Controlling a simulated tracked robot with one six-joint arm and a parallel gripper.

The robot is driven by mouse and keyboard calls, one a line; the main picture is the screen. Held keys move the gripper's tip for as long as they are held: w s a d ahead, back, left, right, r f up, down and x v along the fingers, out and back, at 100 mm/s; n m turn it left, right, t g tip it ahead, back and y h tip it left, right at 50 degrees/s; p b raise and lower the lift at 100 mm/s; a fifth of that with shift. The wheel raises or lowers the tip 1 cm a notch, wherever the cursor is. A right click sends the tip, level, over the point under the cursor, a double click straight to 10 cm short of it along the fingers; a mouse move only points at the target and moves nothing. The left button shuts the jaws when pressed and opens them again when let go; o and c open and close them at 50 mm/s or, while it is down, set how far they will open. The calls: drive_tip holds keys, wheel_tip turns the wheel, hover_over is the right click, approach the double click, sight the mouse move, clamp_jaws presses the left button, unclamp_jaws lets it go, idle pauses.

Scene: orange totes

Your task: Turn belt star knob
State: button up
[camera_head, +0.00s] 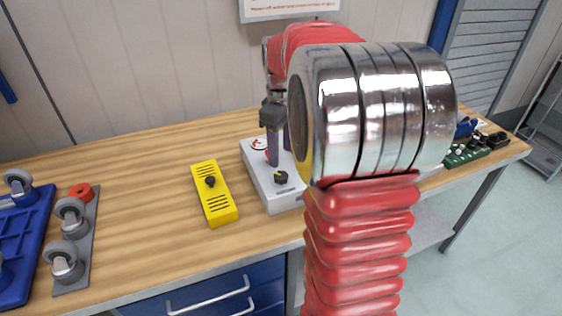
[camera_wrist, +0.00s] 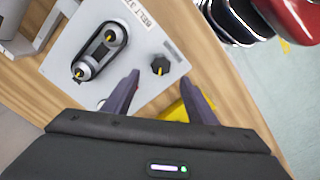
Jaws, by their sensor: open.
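The star knob (camera_wrist: 160,65) is small and black with a yellow mark. It sits on a pale panel (camera_wrist: 65,50) beside the "BELT" lettering and a grey label. In the head view, a black knob with a yellow mark (camera_head: 281,177) stands near the front of the pale box (camera_head: 285,202). A black belt (camera_wrist: 97,50) loops round two pulleys on the panel. My gripper (camera_wrist: 160,78) is open and empty, its dark purple fingers pointing toward the panel. In the wrist view the knob appears between the fingertips, slightly beyond them. I cannot tell the height gap. My gripper also shows in the head view (camera_head: 279,150).
A yellow box (camera_head: 221,209) with a black knob stands left of the pale box. Casters (camera_head: 70,222) and a blue tray (camera_head: 20,238) lie at the left. A green board (camera_head: 463,155) lies at the right. Bare wood (camera_head: 145,210) lies between casters and yellow box.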

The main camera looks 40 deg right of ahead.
wheel_tip(320, 180, up, 6)
drive_tip(key=shift+f, duration=0.1)
idle(0.8)
drive_tip(key=s+a+f+m+t, duration=0.1)
drive_tip(key=s+a+m+t, duration=0.1)
drive_tip(key=s+a, duration=0.6)
drive_tip(key=s+a+f+m+t, duration=0.2)
drive_tip(key=s+a, duration=0.7)
drive_tip(key=a, duration=0.6)
drive_tip(key=shift+s+a+f+m+t, duration=0.25)
drive_tip(key=shift+m+t, duration=0.25)
drive_tip(key=shift+t, duration=0.3)
